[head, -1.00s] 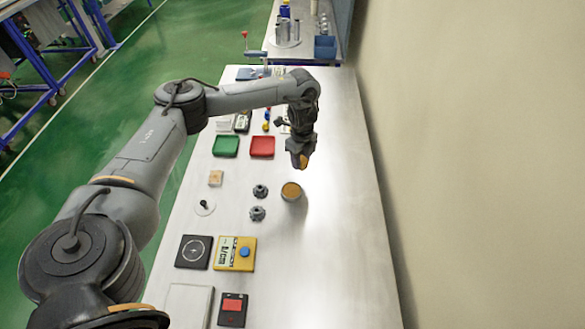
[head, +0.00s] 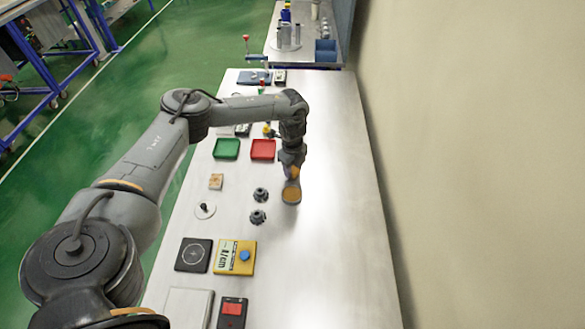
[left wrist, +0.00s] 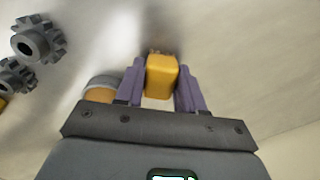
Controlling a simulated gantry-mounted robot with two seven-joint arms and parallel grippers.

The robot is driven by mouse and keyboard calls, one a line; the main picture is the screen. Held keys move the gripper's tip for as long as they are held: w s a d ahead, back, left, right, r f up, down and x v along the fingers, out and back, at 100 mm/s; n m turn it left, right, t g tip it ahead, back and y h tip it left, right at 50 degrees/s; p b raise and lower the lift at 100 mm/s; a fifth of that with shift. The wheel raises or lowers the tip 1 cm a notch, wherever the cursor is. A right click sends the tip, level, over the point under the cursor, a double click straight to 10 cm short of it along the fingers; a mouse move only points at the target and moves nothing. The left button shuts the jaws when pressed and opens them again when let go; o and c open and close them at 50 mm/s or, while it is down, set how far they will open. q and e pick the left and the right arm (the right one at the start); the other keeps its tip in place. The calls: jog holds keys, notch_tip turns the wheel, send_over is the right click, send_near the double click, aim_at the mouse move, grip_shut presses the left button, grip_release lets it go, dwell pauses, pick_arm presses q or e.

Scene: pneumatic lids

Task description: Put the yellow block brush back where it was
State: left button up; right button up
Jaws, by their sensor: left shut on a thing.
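My left gripper (head: 293,174) points down over the bench. In the left wrist view its two purple fingers (left wrist: 161,88) are shut on the yellow block brush (left wrist: 162,74), its bristles showing faintly at the far end. In the head view only a little of the brush shows at the fingertips. I cannot tell the brush's exact height above the bench. My right gripper is not in view.
Two dark gears (head: 259,205) stand left of the container. A red tray (head: 262,149) and a green tray (head: 227,149) lie farther back. The bench's right side (head: 345,210) is clear.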

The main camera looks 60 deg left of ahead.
aim_at(293, 167)
pick_arm(q)
jog(key=shift+f, duration=0.1)
jog(key=o, duration=0.9)
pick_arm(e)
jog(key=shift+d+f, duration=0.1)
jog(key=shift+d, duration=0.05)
pick_arm(q)
jog(key=shift+o, duration=0.2)
pick_arm(e)
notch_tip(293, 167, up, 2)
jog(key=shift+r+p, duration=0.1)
jog(key=shift+p, duration=0.95)
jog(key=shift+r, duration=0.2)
pick_arm(q)
notch_tip(293, 167, up, 12)
